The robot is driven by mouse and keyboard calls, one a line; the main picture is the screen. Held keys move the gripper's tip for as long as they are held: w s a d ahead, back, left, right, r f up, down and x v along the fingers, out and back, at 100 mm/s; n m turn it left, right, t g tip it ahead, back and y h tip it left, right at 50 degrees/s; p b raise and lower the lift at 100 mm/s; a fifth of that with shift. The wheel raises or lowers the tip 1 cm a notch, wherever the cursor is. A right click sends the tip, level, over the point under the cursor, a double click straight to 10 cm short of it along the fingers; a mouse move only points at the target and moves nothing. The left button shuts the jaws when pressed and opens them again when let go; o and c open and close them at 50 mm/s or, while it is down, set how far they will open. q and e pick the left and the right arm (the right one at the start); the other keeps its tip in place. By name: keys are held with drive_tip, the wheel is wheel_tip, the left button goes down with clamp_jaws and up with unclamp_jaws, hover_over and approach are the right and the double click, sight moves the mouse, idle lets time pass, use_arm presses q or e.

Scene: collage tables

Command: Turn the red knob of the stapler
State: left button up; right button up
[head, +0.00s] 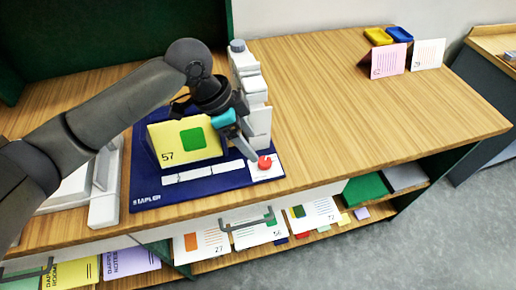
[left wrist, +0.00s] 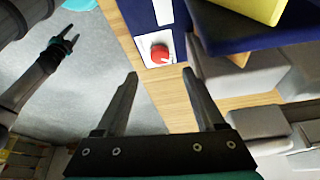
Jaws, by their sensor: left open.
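The stapler is a blue base (head: 215,185) marked STAPLER on the wooden table, with a white and grey upright body (head: 252,90) at its back right. Its red knob (head: 265,162) sits on a white plate at the base's front right corner. It also shows in the left wrist view, where the red knob (left wrist: 159,54) has a small white mark. My left gripper (head: 247,150) is open, with its fingertips close to the knob. In the left wrist view my left gripper (left wrist: 160,73) has the knob beyond and between its empty fingertips. My right gripper (left wrist: 70,34) shows in the left wrist view, apparently open.
A yellow card 57 (head: 184,139) with a green square stands on the base. A white device (head: 103,185) stands to its left. Pink (head: 389,60) and white (head: 428,54) cards stand at the back right. A shelf (head: 340,222) below holds cards. The table's right side is clear.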

use_arm(q)
drive_tip(key=v, duration=0.7)
drive_tip(key=shift+a+r+p, duration=0.2)
drive_tip(key=shift+r+p, duration=0.1)
drive_tip(key=shift+p, duration=0.15)
